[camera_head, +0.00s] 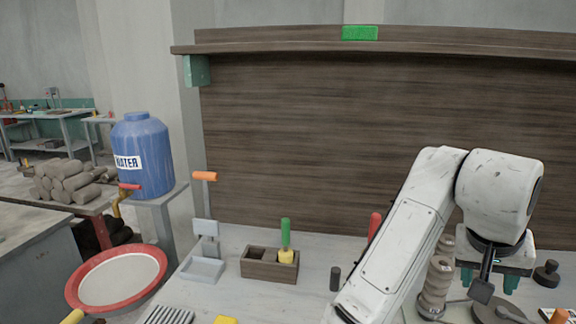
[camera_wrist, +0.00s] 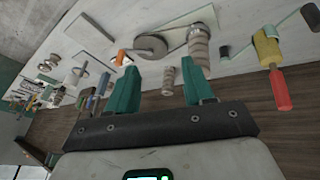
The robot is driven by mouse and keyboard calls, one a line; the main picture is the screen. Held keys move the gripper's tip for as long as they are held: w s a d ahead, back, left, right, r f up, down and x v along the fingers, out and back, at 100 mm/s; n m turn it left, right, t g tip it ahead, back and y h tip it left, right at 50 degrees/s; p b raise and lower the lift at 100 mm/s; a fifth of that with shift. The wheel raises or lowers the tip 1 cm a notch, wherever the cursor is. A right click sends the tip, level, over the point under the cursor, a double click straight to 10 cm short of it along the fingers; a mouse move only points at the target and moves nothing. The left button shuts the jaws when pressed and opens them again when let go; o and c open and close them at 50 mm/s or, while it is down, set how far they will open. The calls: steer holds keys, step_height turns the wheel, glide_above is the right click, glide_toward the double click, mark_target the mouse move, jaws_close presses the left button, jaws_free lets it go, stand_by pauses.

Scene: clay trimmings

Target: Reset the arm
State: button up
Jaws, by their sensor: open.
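My arm (camera_head: 405,225) rises from the lower right of the head view, bends at a high elbow and points down over the right part of the table. My gripper (camera_head: 492,280) has teal fingers and hangs low over that table. In the wrist view my gripper (camera_wrist: 160,65) shows its two teal fingers spread wide apart. It is open, and I see nothing held between them. A small ribbed tan piece (camera_wrist: 168,78) shows beyond the gap. Part of the table behind my arm is hidden.
A tan ribbed stack (camera_head: 436,284) stands just left of my gripper. A dark knob-shaped piece (camera_head: 547,274) lies to its right. A wooden box (camera_head: 268,271), a grey tray (camera_head: 202,270) and a red-rimmed basin (camera_head: 74,290) are farther left. A brown board (camera_head: 310,130) rises behind.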

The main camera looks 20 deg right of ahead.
steer(key=s+a+f+n+t, duration=0.15)
steer(key=f+n, duration=0.25)
steer(key=f, duration=0.6)
steer(key=a+f+n+t, duration=0.15)
steer(key=f+n, duration=0.25)
steer(key=f, duration=0.6)
steer(key=s+a+f+n+g+y, duration=0.2)
steer(key=s+a+f+y, duration=0.3)
steer(key=s+a+f, duration=0.8)
steer(key=shift+a+f+g, duration=0.4)
steer(key=shift+a+f, duration=0.25)
steer(key=shift+a, duration=0.5)
